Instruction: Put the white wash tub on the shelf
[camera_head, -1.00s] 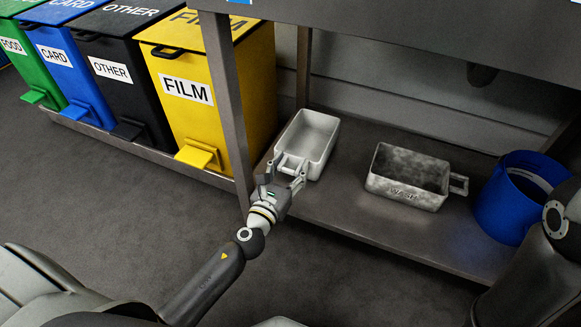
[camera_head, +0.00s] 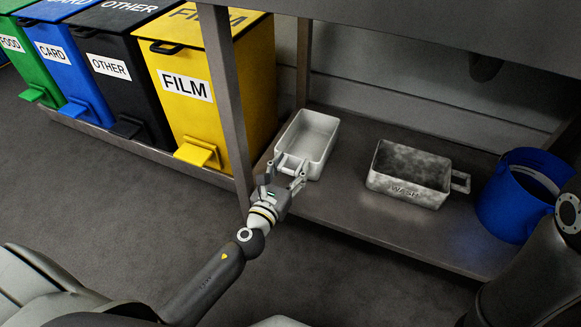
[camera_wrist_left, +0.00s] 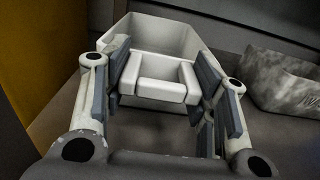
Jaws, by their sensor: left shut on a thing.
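A clean white tub (camera_head: 316,137) sits on the low metal shelf (camera_head: 330,210) near its left post. My left gripper (camera_head: 291,168) is at the tub's near end, shut on its handle. In the left wrist view the handle (camera_wrist_left: 153,88) of the white tub (camera_wrist_left: 185,40) is between the two finger pads (camera_wrist_left: 160,85). A second tub (camera_head: 408,172), marked WASH and stained grey inside, stands on the same shelf to the right, its handle pointing right. My right gripper is out of view.
A blue bucket (camera_head: 512,205) stands at the shelf's right end. A metal post (camera_head: 228,100) rises just left of the white tub, and a bench top (camera_head: 430,35) overhangs the shelf. Yellow (camera_head: 190,115), black, blue and green bins stand to the left.

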